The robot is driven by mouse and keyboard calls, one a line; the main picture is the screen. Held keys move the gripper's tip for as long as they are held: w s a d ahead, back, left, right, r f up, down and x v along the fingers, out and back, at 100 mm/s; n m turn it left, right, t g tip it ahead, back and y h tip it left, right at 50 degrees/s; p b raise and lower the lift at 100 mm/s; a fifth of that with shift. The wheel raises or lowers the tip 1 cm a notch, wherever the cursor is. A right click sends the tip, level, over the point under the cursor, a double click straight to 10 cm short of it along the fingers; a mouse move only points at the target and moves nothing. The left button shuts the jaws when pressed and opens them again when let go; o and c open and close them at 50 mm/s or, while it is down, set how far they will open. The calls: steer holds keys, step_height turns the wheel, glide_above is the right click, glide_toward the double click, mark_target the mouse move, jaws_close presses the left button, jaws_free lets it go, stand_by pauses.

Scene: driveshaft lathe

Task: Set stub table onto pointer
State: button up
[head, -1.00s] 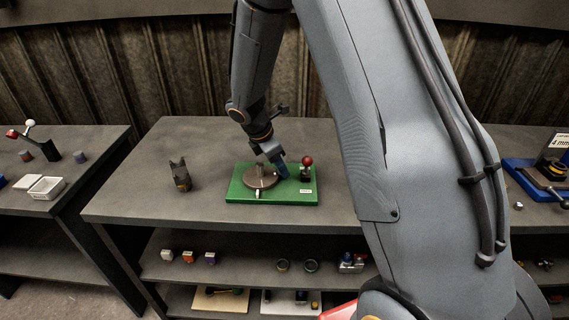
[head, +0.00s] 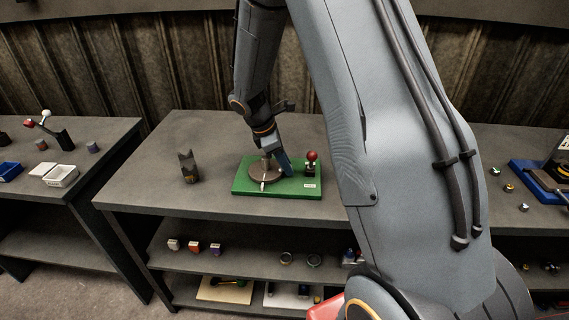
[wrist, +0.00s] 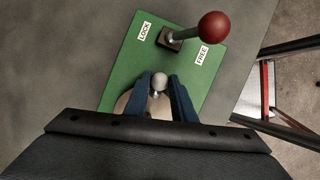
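The stub table is a round brown-grey disc (head: 264,176) on a green board (head: 243,188). A pale pointer mark (head: 262,186) shows at its front edge. Its stub, a silver round-topped post (wrist: 158,82), stands up between my fingers in the wrist view. My gripper (wrist: 160,88) has blue fingers on both sides of the stub, with a small gap visible, so it looks open around it. My gripper hides much of the disc in the wrist view. A red-ball lever (wrist: 213,27) stands on the board between LOCK (wrist: 145,31) and FREE (wrist: 202,55) labels, its ball nearer FREE.
A dark notched block (head: 188,167) stands left of the board on the bench (head: 150,190). Shelves below hold small parts. A left bench carries a white bin (head: 62,176) and a lever fixture. Bare bench surrounds the board on the left and front.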

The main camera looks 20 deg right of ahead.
mark_target(276, 173)
steer(key=o, duration=0.4)
steer(key=b+v, duration=0.1)
steer(key=v, duration=0.6)
steer(key=shift+r+b, duration=0.35)
steer(key=shift+r, duration=0.05)
steer(key=shift+a, duration=0.15)
